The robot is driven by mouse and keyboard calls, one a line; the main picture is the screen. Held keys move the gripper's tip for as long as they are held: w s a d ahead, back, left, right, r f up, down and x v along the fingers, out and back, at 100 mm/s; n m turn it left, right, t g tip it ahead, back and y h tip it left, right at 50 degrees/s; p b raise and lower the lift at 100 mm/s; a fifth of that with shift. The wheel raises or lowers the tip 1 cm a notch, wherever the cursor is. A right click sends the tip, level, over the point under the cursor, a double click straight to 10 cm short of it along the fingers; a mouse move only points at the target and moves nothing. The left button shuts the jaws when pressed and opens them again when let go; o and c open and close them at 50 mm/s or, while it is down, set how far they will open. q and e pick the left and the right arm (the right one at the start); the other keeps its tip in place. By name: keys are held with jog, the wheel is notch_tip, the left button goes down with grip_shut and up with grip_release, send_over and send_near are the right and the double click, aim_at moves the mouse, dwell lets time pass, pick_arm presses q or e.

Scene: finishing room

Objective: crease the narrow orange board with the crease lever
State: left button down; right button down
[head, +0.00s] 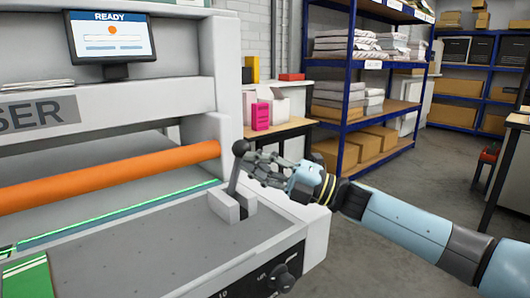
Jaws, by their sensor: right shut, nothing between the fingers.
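The crease lever (234,172) stands on the machine bed's right side, its black ball knob (240,147) up and its shaft leaning slightly right. My right gripper (252,165) is just right of the knob. It is shut with nothing between its fingers; whether the fingertips touch the lever I cannot tell. An orange roller-like bar (110,176) crosses the machine. I cannot make out a narrow orange board. A green and white piece (28,279) lies at the lower left, cut off by the frame. My left gripper is not in view.
The machine's screen (111,37) reads READY. A green-lit strip (120,215) runs along the grey bed (150,252). A dark knob (282,278) sits on the front panel. Behind are a table with a pink box (261,116) and blue shelving (349,90). Open floor lies right.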

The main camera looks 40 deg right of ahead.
aim_at(244, 147)
jog(key=w+r+m+h+p, duration=0.1)
jog(key=p, duration=0.1)
jog(key=w+r+m+g+p, duration=0.1)
jog(key=w+r+p, duration=0.1)
jog(key=p, duration=0.1)
jog(key=shift+w+a+r+h, duration=0.15)
jog(key=shift+w+r+h, duration=0.15)
jog(key=shift+h, duration=0.1)
jog(key=w+p, duration=0.1)
jog(key=w+g+p, duration=0.1)
jog(key=shift+w+a+r+m+h, duration=0.1)
jog(key=shift+w+r+m+h, duration=0.05)
jog(key=shift+w+m+h, duration=0.2)
jog(key=shift+w+a+r, duration=0.1)
jog(key=shift+w, duration=1.25)
